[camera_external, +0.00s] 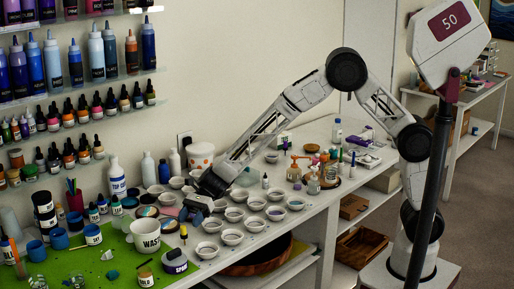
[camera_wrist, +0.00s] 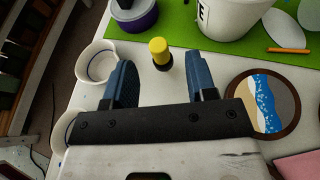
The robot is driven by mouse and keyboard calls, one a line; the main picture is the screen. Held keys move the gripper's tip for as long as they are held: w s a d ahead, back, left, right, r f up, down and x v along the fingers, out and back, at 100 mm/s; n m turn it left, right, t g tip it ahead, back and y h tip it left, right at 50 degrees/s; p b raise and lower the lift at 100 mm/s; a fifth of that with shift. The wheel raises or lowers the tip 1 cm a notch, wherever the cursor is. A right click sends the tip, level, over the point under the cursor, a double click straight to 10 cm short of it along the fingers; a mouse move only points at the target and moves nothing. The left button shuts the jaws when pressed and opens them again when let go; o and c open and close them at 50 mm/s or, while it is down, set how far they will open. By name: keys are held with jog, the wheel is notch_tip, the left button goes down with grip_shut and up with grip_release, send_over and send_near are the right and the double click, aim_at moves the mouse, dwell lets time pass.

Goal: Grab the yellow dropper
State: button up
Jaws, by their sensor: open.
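The yellow dropper (camera_wrist: 159,50) has a yellow top on a dark body and stands upright on the white table in the wrist view. It shows small in the external view (camera_external: 183,231), beside the white waste cup. My gripper (camera_wrist: 158,75) is open, with its two blue fingers apart and nothing held. In the wrist view the dropper appears between the fingers, close to their tips and beyond them. In the external view my gripper (camera_external: 194,210) is low over the table, just behind the dropper. I cannot tell its exact height.
The waste cup (camera_external: 146,240) and a purple jar (camera_external: 175,264) stand near the dropper. A white bowl (camera_wrist: 97,63) is left of my fingers, and a round beach-picture coaster (camera_wrist: 264,100) is right. Several small bowls crowd the table. A green mat (camera_wrist: 180,18) lies beyond.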

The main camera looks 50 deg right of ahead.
aim_at(184, 236)
jog(key=shift+s+a+f, duration=0.15)
jog(key=shift+a+f, duration=0.05)
jog(key=shift+a, duration=0.25)
jog(key=shift+x, duration=2.6)
jog(key=shift+r, duration=0.1)
grip_shut()
